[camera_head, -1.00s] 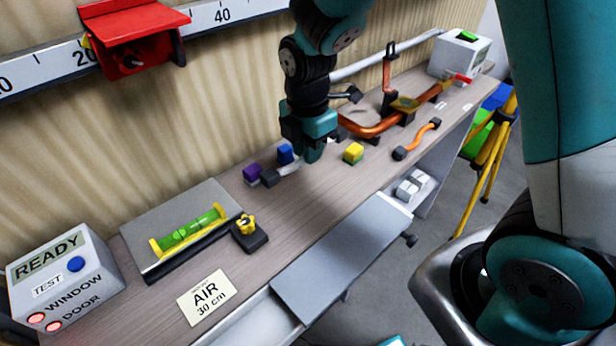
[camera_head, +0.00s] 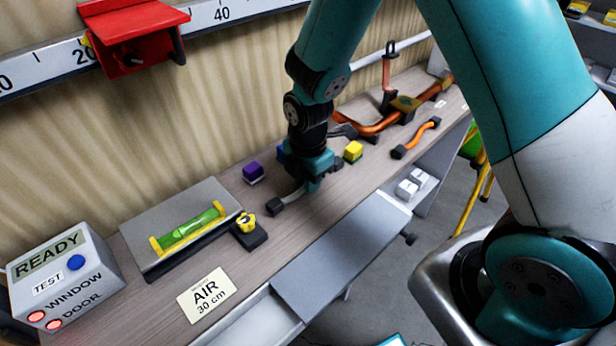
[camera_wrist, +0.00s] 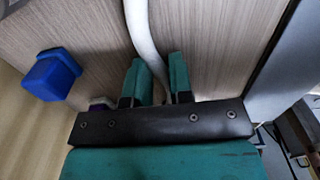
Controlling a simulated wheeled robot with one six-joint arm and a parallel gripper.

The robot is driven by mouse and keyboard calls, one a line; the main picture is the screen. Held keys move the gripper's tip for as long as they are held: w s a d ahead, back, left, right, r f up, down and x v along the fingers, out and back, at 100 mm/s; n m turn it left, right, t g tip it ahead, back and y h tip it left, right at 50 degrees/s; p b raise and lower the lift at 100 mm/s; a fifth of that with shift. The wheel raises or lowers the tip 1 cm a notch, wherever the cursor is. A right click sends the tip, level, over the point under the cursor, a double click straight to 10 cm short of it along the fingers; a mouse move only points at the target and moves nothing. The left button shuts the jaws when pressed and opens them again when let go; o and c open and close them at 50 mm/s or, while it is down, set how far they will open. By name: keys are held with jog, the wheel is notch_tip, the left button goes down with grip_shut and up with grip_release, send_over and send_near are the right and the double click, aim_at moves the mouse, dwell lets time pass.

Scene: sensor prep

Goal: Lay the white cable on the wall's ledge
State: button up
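The white cable (camera_head: 293,196) has a dark grey end block (camera_head: 277,206) to the left of my gripper; a dark piece just right of the gripper may be its other end. My gripper (camera_head: 314,182) is low over the wooden bench. In the wrist view, the cable (camera_wrist: 143,30) runs between the two teal fingers (camera_wrist: 158,74), which are close on either side of it. I cannot tell whether the cable touches the bench. The ledge-like thing on the wall is a red bracket (camera_head: 135,20) with a flat top, on the numbered white rail (camera_head: 235,14), up and left of my gripper.
A purple block (camera_head: 253,172), a blue block (camera_wrist: 50,75) and a yellow block (camera_head: 353,151) stand near my gripper. Left are a green level (camera_head: 190,230), a yellow-knobbed clamp (camera_head: 249,230) and a READY box (camera_head: 65,275). Orange pipe (camera_head: 375,127) lies behind right.

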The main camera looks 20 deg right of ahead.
jog(key=o, duration=0.4)
notch_tip(320, 180, up, 11)
jog(key=s+a+r+m+y, duration=0.1)
jog(key=s+r+m, duration=0.3)
jog(key=s+m, duration=0.1)
jog(key=s+a+r+m+y, duration=0.1)
jog(key=s+a+r+m, duration=0.1)
jog(key=s+r+m, duration=0.2)
jog(key=s+a+r+m+y, duration=0.2)
jog(key=s+m, duration=0.3)
jog(key=s, duration=0.4)
jog(key=shift+s+a+r+m, duration=0.1)
jog(key=shift+s+r+m, duration=0.1)
jog(key=shift+r, duration=0.25)
jog(key=shift+s+a+r+m, duration=0.1)
jog(key=shift+s+r, duration=0.1)
jog(key=shift+r, duration=0.25)
